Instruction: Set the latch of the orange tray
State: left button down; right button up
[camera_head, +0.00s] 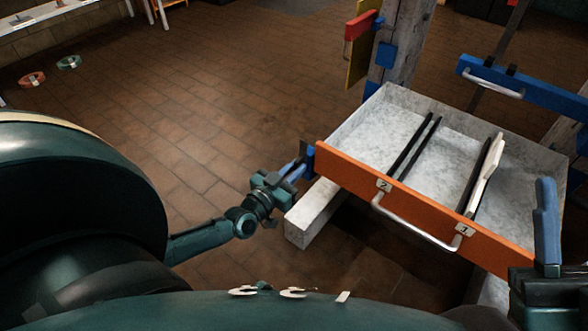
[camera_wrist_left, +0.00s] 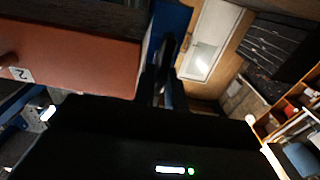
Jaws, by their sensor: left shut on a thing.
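The orange tray (camera_head: 420,215) is a grey-white open tray with an orange front, a silver handle (camera_head: 415,228) and labels 2 and 1. A blue latch piece (camera_head: 309,160) sits at the left end of the orange front; it also shows beside the orange panel in the left wrist view (camera_wrist_left: 170,20). My left gripper (camera_head: 301,163) is shut on this blue latch piece. Its fingers show dark in the left wrist view (camera_wrist_left: 170,80), hiding part of the contact. My right gripper (camera_head: 546,200) points up at the lower right, by the front's right end; its jaw gap does not show.
Black divider bars (camera_head: 413,147) and a white strip (camera_head: 486,175) lie in the tray. A grey post (camera_head: 400,45) rises behind it. A blue beam with a handle (camera_head: 530,85) is at the right. A grey beam (camera_head: 312,212) projects below. The brown tiled floor at left is mostly clear.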

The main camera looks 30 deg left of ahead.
pick_arm(q)
jog(key=shift+r+p, duration=0.1)
jog(key=shift+p, duration=0.25)
pick_arm(e)
jog(key=shift+r, duration=0.1)
pick_arm(q)
jog(key=m+p, duration=0.2)
jog(key=m, duration=0.3)
jog(key=f+m+p, duration=0.1)
jog(key=m+p, duration=0.1)
jog(key=m, duration=0.4)
jog(key=d+m+p, duration=0.1)
jog(key=m+p, duration=0.1)
jog(key=m, duration=0.4)
jog(key=shift+s+f, duration=0.1)
jog(key=shift+f, duration=0.05)
jog(key=shift+m, duration=0.4)
pick_arm(e)
notch_tip(320, 180, down, 7)
jog(key=m+g+h, duration=0.2)
jog(key=m+h, duration=0.4)
jog(key=shift+s+a+h, duration=0.15)
jog(key=shift+s+h, duration=0.15)
jog(key=shift+s, duration=0.05)
